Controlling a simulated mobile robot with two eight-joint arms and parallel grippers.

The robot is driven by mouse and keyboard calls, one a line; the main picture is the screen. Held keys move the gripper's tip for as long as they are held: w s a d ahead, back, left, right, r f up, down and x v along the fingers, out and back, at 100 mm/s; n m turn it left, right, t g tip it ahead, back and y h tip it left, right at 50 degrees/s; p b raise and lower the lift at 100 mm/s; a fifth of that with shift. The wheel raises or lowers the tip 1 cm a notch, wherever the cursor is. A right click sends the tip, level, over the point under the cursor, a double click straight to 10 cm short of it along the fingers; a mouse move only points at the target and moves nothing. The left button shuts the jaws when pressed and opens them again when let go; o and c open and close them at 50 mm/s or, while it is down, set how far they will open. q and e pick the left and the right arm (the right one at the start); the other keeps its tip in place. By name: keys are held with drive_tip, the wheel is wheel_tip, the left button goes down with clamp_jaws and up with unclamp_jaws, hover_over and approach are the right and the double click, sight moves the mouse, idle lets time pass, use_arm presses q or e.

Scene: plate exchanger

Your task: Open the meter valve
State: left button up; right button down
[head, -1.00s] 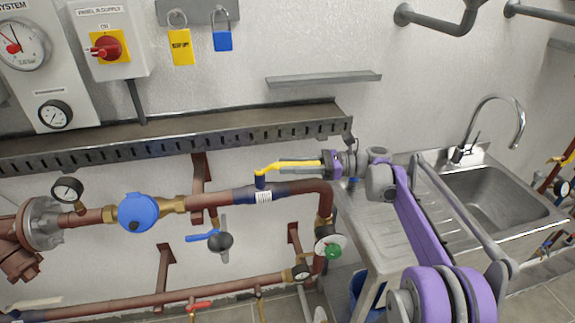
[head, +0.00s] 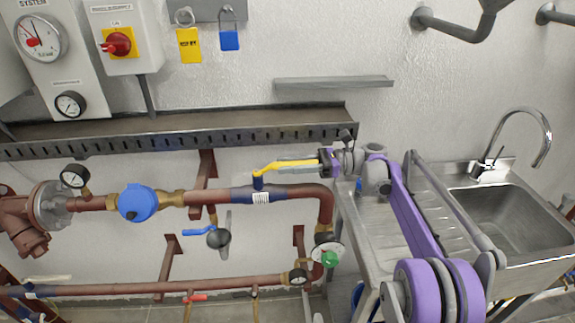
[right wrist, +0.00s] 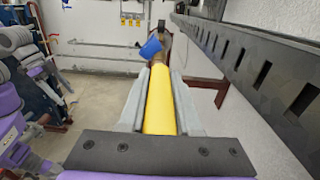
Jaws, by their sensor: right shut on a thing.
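The valve's yellow lever (head: 268,168) stands above the blue-wrapped pipe section (head: 240,194), to the right of the round blue meter (head: 138,202). It points right, roughly along the pipe. My right gripper (head: 282,166) comes from the right and is shut on the yellow lever. In the right wrist view the lever (right wrist: 160,105) runs lengthwise between the two grey fingers (right wrist: 159,75). A blue part (right wrist: 151,46) shows just beyond the fingertips; I cannot tell which part it is. My left gripper is out of view.
A slotted metal tray (head: 180,135) runs along the wall just above the pipe and passes close to the right gripper (right wrist: 265,75). A steel sink (head: 500,225) stands at right. A small valve with a blue handle (head: 216,235) hangs below the pipe.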

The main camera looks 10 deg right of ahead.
idle(0.3)
drive_tip(key=c, duration=0.6)
unclamp_jaws()
drive_tip(key=shift+d, duration=0.1)
drive_tip(key=d, duration=1)
drive_tip(key=shift+s+d, duration=0.1)
drive_tip(key=shift+d, duration=0.25)
